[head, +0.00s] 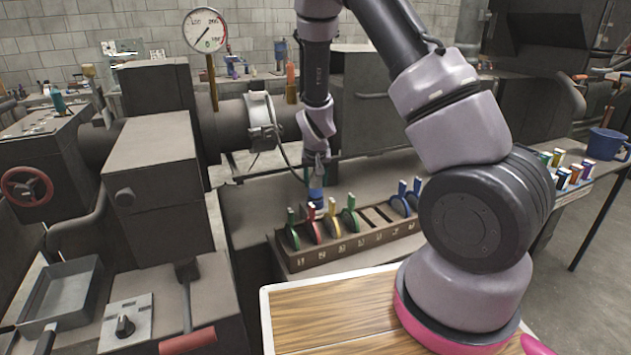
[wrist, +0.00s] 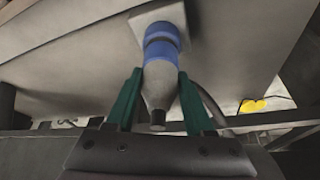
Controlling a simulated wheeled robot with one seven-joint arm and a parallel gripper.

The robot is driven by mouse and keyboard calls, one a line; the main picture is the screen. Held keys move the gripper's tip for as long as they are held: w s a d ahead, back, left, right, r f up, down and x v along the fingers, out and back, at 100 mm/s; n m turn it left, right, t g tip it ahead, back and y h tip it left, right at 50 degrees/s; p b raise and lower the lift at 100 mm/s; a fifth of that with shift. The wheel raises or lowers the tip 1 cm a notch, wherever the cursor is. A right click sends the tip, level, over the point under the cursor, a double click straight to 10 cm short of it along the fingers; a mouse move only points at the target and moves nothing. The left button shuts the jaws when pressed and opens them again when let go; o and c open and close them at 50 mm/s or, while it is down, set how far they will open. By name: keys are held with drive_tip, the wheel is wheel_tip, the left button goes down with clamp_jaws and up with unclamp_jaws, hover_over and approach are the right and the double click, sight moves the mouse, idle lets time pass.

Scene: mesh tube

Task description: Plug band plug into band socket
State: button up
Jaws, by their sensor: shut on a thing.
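The band plug (wrist: 158,88) is a tapered grey body with a dark tail end, held between the green fingers of my gripper (wrist: 160,76) in the wrist view. My gripper is shut on it. Beyond its front are blue rings and the band socket (wrist: 150,16), a pale square plate on a grey surface. The plug lines up with the socket and appears to meet it; I cannot tell how deep it sits. In the head view my gripper (head: 317,182) points down with blue (head: 316,195) below it, over the bench behind the rack. The fingers are too small to make out there.
A rack (head: 345,240) with several coloured upright pieces stands just in front of my gripper. The heater band (head: 262,122) on the barrel has a cable looping towards my gripper. A pressure gauge (head: 205,30) stands at left. A wooden-topped table (head: 330,315) lies in front.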

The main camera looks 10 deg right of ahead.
drive_tip(key=shift+f, duration=0.55)
drive_tip(key=o, duration=1.3)
drive_tip(key=shift+o, duration=0.2)
drive_tip(key=v, duration=1)
drive_tip(key=shift+r, duration=0.4)
drive_tip(key=shift+s, duration=0.15)
drive_tip(key=s+d+r+m+t+y, duration=0.1)
drive_tip(key=s+d+r, duration=0.2)
drive_tip(key=s+r, duration=0.9)
drive_tip(key=s+d+r+m+t+y, duration=0.1)
drive_tip(key=s+d+r, duration=0.2)
drive_tip(key=s+r, duration=0.9)
wheel_tip(320, 180, up, 4)
drive_tip(key=shift+d+r+t+y, duration=0.2)
drive_tip(key=shift+d+t+y, duration=0.05)
drive_tip(key=shift+t+y, duration=0.15)
